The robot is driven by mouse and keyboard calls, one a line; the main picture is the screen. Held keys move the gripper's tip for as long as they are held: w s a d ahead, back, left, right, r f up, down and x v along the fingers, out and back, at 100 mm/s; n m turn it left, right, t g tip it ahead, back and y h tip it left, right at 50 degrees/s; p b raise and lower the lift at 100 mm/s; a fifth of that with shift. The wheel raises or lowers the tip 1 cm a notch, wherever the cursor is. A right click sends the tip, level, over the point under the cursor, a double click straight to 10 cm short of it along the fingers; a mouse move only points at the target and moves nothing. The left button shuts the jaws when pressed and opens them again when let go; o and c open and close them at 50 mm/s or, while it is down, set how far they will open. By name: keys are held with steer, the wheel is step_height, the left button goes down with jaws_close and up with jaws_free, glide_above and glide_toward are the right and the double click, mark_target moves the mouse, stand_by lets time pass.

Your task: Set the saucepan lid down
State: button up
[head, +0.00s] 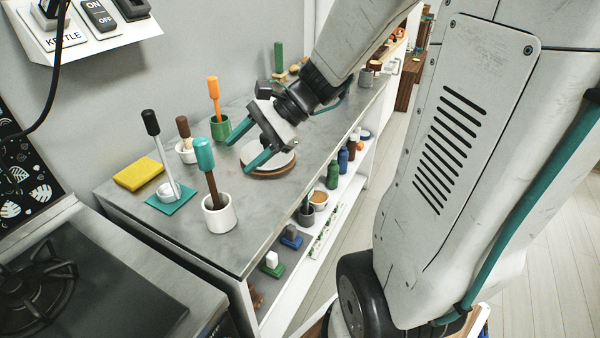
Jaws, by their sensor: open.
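A round pale disc with a brown rim (283,164), which looks like the saucepan lid on a round wooden base, lies flat on the grey counter (255,215). I cannot tell for sure where lid and base part. My gripper (240,156) is over its left side, with two teal fingers spread apart and nothing seen between them. The near finger covers part of the disc. I cannot tell whether a finger touches it.
Left of the disc stand a green pot with an orange-handled tool (214,100), a white cup with a teal-handled tool (205,160), and a yellow sponge (138,173). A stove (80,290) is at front left. Shelves below hold bottles (333,175).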

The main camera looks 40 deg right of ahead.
steer(key=s+a+r+n+g+h, duration=0.25)
steer(key=s+a+n, duration=0.25)
steer(key=s+n, duration=0.25)
steer(key=s+d+r+n+h, duration=0.1)
steer(key=s+d+n+h, duration=0.2)
steer(key=s+n+h, duration=0.3)
steer(key=shift+s+d+r+n+g, duration=0.2)
steer(key=shift+s+d+n+g, duration=0.2)
steer(key=shift+s+n, duration=1.25)
steer(key=shift+s+a+m, duration=0.1)
steer(key=shift+s+m, duration=0.2)
